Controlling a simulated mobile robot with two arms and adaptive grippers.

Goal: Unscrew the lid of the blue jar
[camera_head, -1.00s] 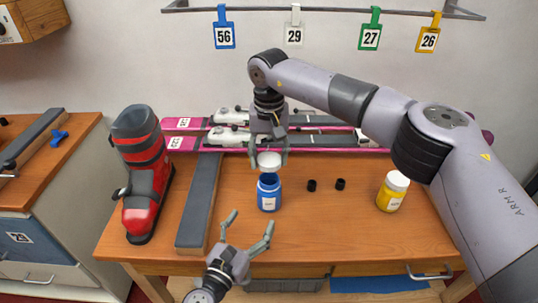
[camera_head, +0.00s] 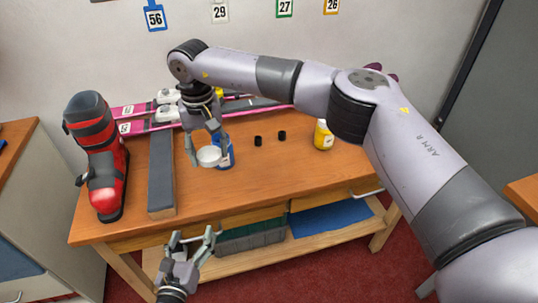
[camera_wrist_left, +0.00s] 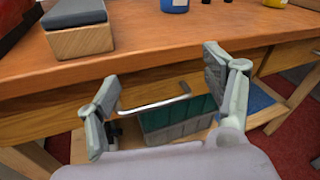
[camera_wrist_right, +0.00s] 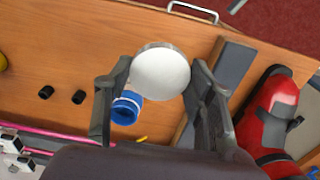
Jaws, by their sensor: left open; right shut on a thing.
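The blue jar (camera_head: 225,152) stands upright on the wooden bench. Its open blue threaded mouth shows in the right wrist view (camera_wrist_right: 126,107). My right gripper (camera_head: 208,146) is shut on the round white lid (camera_head: 209,156), which is off the jar. The lid is held in front of and slightly left of the jar, partly covering it in the head view. In the right wrist view the lid (camera_wrist_right: 162,73) sits between the fingers.
A yellow jar with a white lid (camera_head: 323,135) and two small black pieces (camera_head: 270,138) stand to the right. A long grey-topped block (camera_head: 161,180) and a red ski boot (camera_head: 97,155) are at left. Pink skis (camera_head: 140,126) lie behind. The right front of the bench is clear.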

